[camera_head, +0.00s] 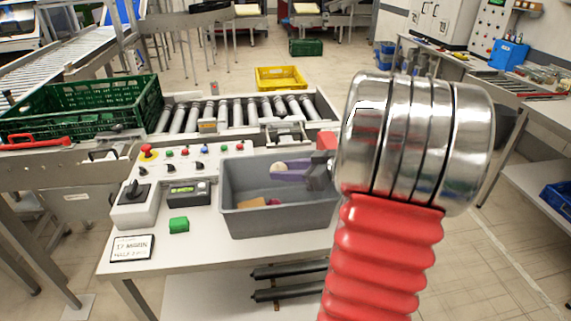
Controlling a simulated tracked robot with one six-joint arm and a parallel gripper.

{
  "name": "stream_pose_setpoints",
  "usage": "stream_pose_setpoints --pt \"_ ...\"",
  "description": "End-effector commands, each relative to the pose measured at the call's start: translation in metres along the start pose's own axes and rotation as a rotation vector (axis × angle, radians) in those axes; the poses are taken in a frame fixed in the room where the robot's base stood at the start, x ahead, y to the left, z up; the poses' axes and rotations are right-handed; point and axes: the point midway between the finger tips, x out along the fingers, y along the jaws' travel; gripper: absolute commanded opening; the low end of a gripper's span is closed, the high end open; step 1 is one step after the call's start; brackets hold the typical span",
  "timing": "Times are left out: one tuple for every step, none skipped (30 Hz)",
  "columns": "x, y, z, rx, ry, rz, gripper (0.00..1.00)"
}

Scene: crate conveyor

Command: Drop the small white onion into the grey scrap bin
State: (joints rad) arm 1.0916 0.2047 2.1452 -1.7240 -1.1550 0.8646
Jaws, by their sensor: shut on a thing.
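The small white onion (278,168) is at the tip of my gripper (284,170), which has purple fingers. The gripper is shut on the onion and points left. In the picture the onion lies over the inside of the grey scrap bin (283,223), near its back wall; its exact height above the bin floor is hard to tell. The bin stands on the white worktable. A yellowish piece (251,203) and a reddish piece (273,202) lie in the bin. My arm hides the bin's right end.
A control panel with a red mushroom button (148,151) stands left of the bin. A green block (179,225) and a small sign (132,248) lie in front of it. Behind are a roller conveyor (235,111), a green crate (85,108) and a yellow crate (281,78).

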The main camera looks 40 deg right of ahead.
Motion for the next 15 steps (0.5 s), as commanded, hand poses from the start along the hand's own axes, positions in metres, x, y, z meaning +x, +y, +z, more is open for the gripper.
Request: stream_pose_setpoints --pt "0.0006 0.0001 0.0017 0.001 0.000 0.000 0.12" --pt "0.0008 0.0001 0.0023 0.002 0.000 0.000 0.12" --pt "0.0010 0.0001 0.0029 0.002 0.000 0.001 0.12" --pt "0.0010 0.0002 0.0031 0.002 0.000 0.001 0.12" --pt "0.0010 0.0002 0.0031 0.001 0.000 0.001 0.12" --pt "0.0010 0.0002 0.0031 0.001 0.000 0.001 0.12" --pt "0.0009 0.0003 0.0031 0.001 0.000 0.001 0.12" --pt "0.0009 0.0003 0.0031 0.001 0.000 0.001 0.12" --pt "0.0009 0.0003 0.0031 0.001 0.000 0.001 0.12" --pt "0.0008 0.0003 0.0031 0.001 0.000 0.001 0.12" --pt "0.0008 0.0003 0.0030 0.001 0.000 0.001 0.36" --pt "0.0007 0.0004 0.0030 0.001 0.000 0.001 0.39" --pt "0.0007 0.0004 0.0030 0.001 0.000 0.001 0.41" --pt "0.0007 0.0004 0.0030 0.001 0.000 0.001 0.43" --pt "0.0006 0.0005 0.0030 0.001 0.000 0.001 0.46"
